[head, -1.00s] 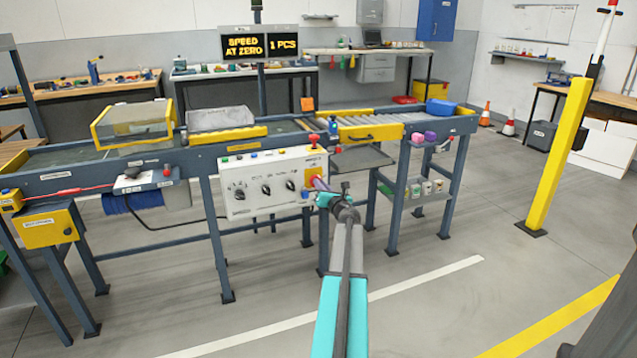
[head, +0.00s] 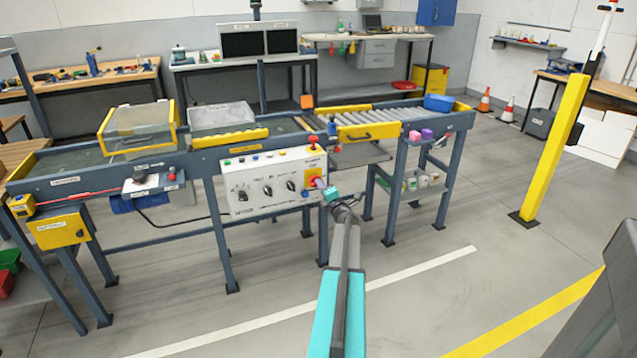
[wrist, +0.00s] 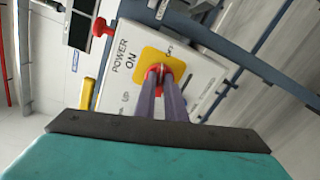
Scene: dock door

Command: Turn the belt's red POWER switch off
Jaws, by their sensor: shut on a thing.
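The white control box (head: 262,188) hangs on the front of the belt frame. At its right end is a yellow plate (wrist: 147,55) with the red POWER switch (wrist: 160,69), beside lettering reading POWER and ON. My gripper (wrist: 161,76) is shut on the red switch, its two fingers on either side of it and partly hiding it. The display (head: 257,42) above the belt is dark on both panels.
A red mushroom button (head: 313,140) stands on top of the box near the switch. A yellow post (head: 556,150) stands at right. The floor in front is clear.

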